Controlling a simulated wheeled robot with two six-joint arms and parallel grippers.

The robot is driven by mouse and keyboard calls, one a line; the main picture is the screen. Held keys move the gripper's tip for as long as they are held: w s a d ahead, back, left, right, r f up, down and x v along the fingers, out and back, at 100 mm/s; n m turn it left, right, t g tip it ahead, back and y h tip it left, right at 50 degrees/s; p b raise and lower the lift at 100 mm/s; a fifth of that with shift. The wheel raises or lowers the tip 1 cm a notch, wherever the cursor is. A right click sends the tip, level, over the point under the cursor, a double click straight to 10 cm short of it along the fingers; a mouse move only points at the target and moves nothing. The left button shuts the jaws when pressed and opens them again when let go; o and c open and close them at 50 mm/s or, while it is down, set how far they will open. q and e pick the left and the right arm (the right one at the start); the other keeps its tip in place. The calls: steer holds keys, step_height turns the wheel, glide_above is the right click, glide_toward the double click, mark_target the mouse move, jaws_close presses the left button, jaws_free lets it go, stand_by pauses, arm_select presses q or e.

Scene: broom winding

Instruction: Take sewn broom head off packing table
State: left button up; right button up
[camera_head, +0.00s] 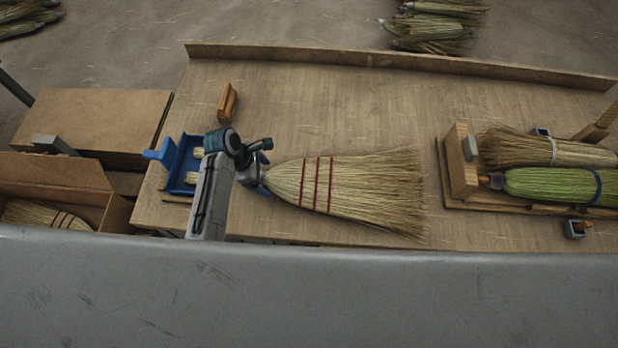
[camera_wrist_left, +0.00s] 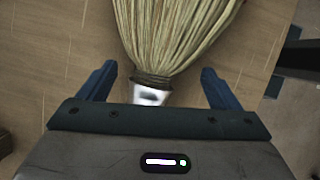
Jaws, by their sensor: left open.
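The sewn broom head (camera_head: 345,188) lies flat on the wooden packing table (camera_head: 330,95), its bristles fanned to the right and its narrow neck to the left. Red stitching rows cross its upper part. My left gripper (camera_head: 264,172) is over the neck end and hides it in the head view. In the left wrist view, the open blue fingers (camera_wrist_left: 155,88) stand on either side of the broom head's bound neck (camera_wrist_left: 151,82), with a gap on each side. A white tip shows at the neck's end. My right gripper is not in view.
A blue tray (camera_head: 182,165) with small pieces sits left of the gripper, and a wooden block (camera_head: 227,103) behind it. A wooden fixture (camera_head: 462,165) with tan and green bundles stands right. A cardboard box (camera_head: 60,190) holding a broom head is at left. The table's back middle is clear.

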arm_select(q)
steer(key=shift+x, duration=1.1)
steer(key=c, duration=1.4)
steer(key=shift+r, duration=0.15)
steer(key=shift+c, duration=0.3)
